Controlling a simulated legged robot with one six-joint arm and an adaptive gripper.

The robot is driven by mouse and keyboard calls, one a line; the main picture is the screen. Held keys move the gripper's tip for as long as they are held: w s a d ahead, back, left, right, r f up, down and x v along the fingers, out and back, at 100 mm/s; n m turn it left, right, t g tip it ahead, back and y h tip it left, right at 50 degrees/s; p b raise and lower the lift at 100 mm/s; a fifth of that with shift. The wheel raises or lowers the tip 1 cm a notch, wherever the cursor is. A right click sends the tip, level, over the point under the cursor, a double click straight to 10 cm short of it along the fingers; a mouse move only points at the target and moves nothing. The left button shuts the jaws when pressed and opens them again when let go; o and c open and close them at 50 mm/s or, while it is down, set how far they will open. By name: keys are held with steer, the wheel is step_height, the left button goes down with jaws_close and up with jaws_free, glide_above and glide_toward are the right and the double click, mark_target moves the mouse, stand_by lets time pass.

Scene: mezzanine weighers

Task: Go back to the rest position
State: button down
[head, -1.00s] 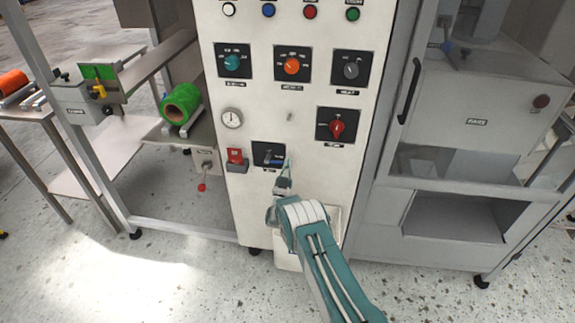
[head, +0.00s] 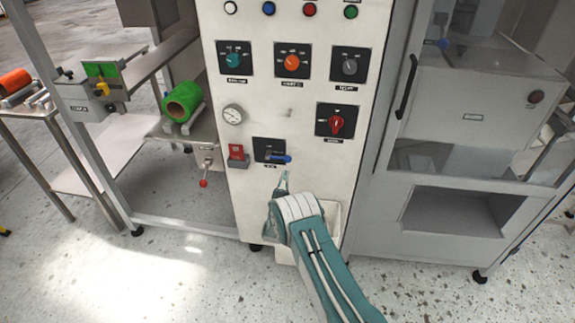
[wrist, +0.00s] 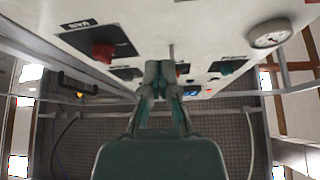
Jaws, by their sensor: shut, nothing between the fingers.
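My gripper (head: 283,181) is in front of the lower part of a white control panel (head: 212,30), just below a black switch plate with a blue handle (head: 281,158). The handle points to the right, and the gripper is apart from it. In the wrist view the gripper's fingers (wrist: 160,76) are together with nothing between them, and the panel face fills the top of that view. My arm covers part of a pale tray low on the panel.
The panel has a red rotary knob (head: 336,122), a gauge (head: 233,115) and a red switch (head: 236,152). A grey cabinet (head: 385,215) stands to the right. To the left are a green roll (head: 181,102) and a red-tipped lever (head: 204,182). The floor in front is open.

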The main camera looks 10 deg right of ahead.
steer(key=shift+s+a+f, duration=0.35)
steer(key=shift+s+a, duration=0.2)
steer(key=shift+s, duration=0.1)
steer(key=shift+d, duration=0.15)
